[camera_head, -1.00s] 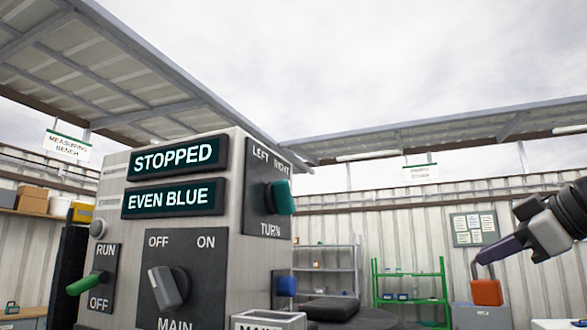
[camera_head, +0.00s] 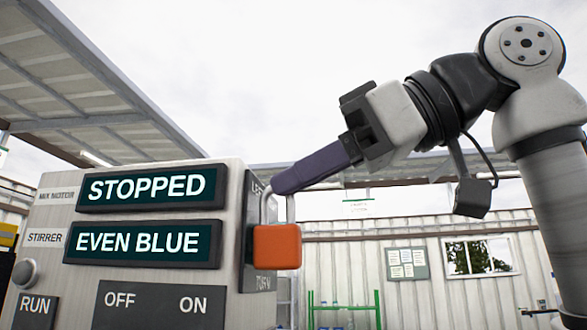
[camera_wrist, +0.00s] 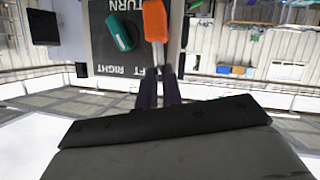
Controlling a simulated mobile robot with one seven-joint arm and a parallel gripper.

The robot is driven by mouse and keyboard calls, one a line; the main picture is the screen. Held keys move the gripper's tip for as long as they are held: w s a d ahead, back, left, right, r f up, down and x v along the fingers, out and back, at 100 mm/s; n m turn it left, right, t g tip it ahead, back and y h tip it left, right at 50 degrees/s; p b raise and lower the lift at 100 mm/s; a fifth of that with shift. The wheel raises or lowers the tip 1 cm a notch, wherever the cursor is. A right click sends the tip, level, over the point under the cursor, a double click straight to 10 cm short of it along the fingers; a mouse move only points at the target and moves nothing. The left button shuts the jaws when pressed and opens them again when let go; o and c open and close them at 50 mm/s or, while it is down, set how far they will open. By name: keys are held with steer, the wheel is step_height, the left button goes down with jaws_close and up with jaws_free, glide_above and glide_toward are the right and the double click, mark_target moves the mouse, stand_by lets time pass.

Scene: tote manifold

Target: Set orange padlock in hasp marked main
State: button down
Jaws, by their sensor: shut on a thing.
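The orange padlock (camera_head: 277,247) hangs body down from my gripper (camera_head: 280,184), which is shut on its grey shackle. In the head view it overlaps the right edge of the control cabinet (camera_head: 232,290). The wrist view shows the padlock (camera_wrist: 155,20) beyond my gripper fingertips (camera_wrist: 158,72), beside the cabinet's side panel with the teal turn knob (camera_wrist: 121,31). Whether the padlock touches the cabinet cannot be told. The hasp marked main is not seen. The main switch plate (camera_head: 150,305) shows only its OFF and ON words.
The cabinet displays read STOPPED (camera_head: 146,187) and EVEN BLUE (camera_head: 138,242). A RUN plate (camera_head: 35,308) is at lower left. A green rack (camera_head: 343,308) and a notice board (camera_head: 407,264) stand far behind. Open air lies right of the padlock, below my arm.

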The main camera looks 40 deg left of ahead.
mark_target(298, 229)
steer(key=shift+f, duration=2.3)
steer(key=shift+f+b, duration=2)
steer(key=shift+f, duration=1)
steer(key=shift+s+d+f+b, duration=0.1)
steer(key=shift+s+f+b, duration=0.05)
steer(key=shift+f+b, duration=0.15)
steer(key=shift+s+d+f+b, duration=0.1)
steer(key=shift+f+b, duration=0.05)
steer(key=shift+f, duration=0.2)
steer(key=shift+w+a, duration=0.1)
steer(key=shift+w, duration=0.05)
steer(key=c, duration=1.8)
jaws_free()
steer(key=shift+w+f, duration=0.1)
steer(key=shift+o, duration=1.2)
steer(key=shift+w+a, duration=0.15)
steer(key=shift+w, duration=0.05)
steer(key=shift+o, duration=0.4)
steer(key=shift+s, duration=0.2)
